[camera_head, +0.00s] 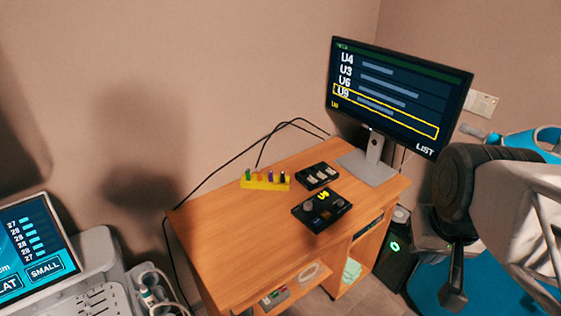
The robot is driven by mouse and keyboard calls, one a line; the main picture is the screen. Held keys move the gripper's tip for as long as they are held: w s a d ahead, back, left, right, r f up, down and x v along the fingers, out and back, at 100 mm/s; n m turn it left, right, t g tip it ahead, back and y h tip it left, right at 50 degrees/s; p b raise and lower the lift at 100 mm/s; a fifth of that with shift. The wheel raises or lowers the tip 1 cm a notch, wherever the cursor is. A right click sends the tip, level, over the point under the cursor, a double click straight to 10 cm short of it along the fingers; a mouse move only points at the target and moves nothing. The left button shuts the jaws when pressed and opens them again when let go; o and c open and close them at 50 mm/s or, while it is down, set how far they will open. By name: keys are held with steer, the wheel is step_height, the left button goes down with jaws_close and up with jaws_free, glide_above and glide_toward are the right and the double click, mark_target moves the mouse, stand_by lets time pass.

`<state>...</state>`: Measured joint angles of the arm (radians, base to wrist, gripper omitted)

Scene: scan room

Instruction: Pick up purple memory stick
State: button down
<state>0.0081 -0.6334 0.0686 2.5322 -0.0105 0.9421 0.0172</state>
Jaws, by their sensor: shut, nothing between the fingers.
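The purple memory stick (271,176) is small and stands upright in a yellow holder (265,185) at the back of the wooden desk. Green, orange and dark sticks stand in the same holder, the green one at the left end and the dark one at the right end. My gripper (453,299) is at the lower right, in front of and to the right of the desk, well apart from the holder. It points down, is shut and holds nothing. The lower part of the purple stick is hidden in the holder.
A black box with white parts (317,175) and a black device with knobs (321,211) lie right of the holder. A monitor (398,97) stands at the desk's back right. Black cables run along the wall. The desk's left front (235,240) is clear.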

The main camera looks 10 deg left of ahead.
steer(key=c, duration=1.8)
jaws_free()
steer(key=o, duration=0.9)
